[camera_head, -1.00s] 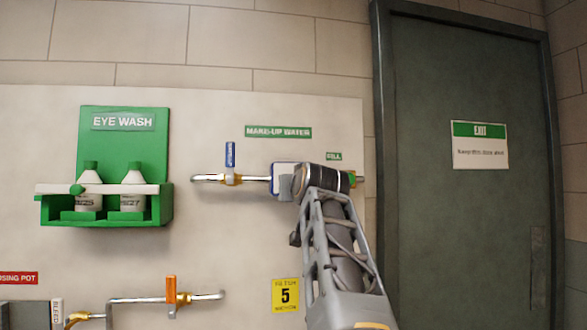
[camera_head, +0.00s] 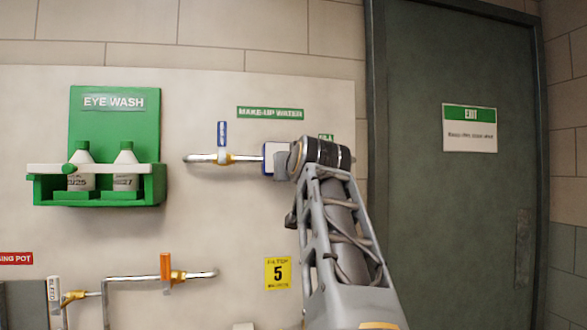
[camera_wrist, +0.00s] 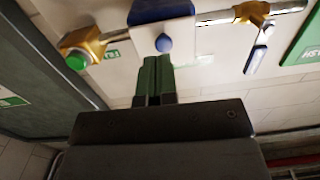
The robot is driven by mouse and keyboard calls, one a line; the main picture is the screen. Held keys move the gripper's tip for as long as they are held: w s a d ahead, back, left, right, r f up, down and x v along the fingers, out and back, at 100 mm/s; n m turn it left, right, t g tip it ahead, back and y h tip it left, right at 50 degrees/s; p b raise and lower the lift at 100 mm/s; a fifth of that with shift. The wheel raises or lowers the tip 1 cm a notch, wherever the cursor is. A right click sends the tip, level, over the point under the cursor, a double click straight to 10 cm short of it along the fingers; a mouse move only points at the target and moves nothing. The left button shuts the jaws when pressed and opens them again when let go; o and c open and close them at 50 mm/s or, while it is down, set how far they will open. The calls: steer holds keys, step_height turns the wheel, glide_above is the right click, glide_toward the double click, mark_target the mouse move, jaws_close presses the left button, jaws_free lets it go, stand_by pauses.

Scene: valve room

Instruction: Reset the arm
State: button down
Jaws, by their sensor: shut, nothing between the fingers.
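My gripper (camera_wrist: 154,76) shows in the wrist view as two dark green fingers side by side, pressed together with nothing between them. Its tips are just below a white box with a blue top and a blue round button (camera_wrist: 164,43); I cannot tell whether they touch it. In the head view my arm reaches up to the make-up water pipe, and its wrist hides the gripper and most of the blue-edged box (camera_head: 270,158).
A pipe (camera_head: 205,158) with a blue-handled valve (camera_head: 222,135) runs left of my wrist. A green eye wash station (camera_head: 112,130) is on the wall. An orange-handled valve (camera_head: 166,270) sits lower. A dark door (camera_head: 420,200) stands at right. In the wrist view, a brass fitting has a green cap (camera_wrist: 78,61).

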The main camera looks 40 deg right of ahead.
steer(key=b+v, duration=0.1)
steer(key=v, duration=0.8)
steer(key=shift+s+a+f+b, duration=0.15)
steer(key=shift+s+f+b, duration=0.15)
steer(key=shift+f, duration=0.2)
steer(key=w+f+g+y+p, duration=0.2)
steer(key=w+f+g, duration=0.1)
steer(key=f, duration=0.9)
steer(key=w+f+g+y+p, duration=0.2)
steer(key=w+f+g, duration=0.15)
steer(key=f, duration=0.95)
steer(key=s+a+f+n+g+y+p, duration=0.2)
steer(key=s+a+f+p, duration=0.1)
steer(key=a+f, duration=0.4)
steer(key=s+a+f+n+g+y+p, duration=0.2)
steer(key=s+a+f+n+g+p, duration=0.1)
steer(key=a+f, duration=0.5)
steer(key=shift+s+a+f+n+p, duration=0.3)
steer(key=shift+s+a+p, duration=0.55)
steer(key=shift+a, duration=0.85)
steer(key=shift+g, duration=0.25)
